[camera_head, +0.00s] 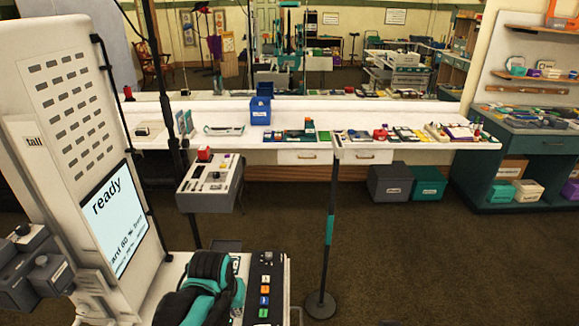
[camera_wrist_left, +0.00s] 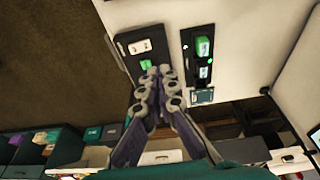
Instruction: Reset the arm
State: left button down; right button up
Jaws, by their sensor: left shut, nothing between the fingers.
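My left gripper (camera_wrist_left: 158,72) is shut with nothing between its fingers. In the left wrist view its fingertips point at a dark control panel (camera_wrist_left: 132,45) with a green button and a white socket plate. I cannot tell whether the tips touch the panel. In the head view my teal and black left arm (camera_head: 208,280) is low in front, beside the dark button panel (camera_head: 265,290), and its fingertips are hard to make out. My right gripper does not show.
A tall white cabinet with a "ready" screen (camera_head: 115,215) stands at left. A grey control box (camera_head: 210,180) and a thin post (camera_head: 328,230) stand ahead. The long white counter (camera_head: 375,150) runs behind. Open floor (camera_head: 410,260) lies to the right.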

pick_arm(q)
jog(key=s+a+r+t, duration=0.3)
jog(key=s+a+t, duration=0.1)
jog(key=s, duration=0.4)
jog(key=shift+s+r, duration=0.35)
jog(key=shift+r, duration=0.05)
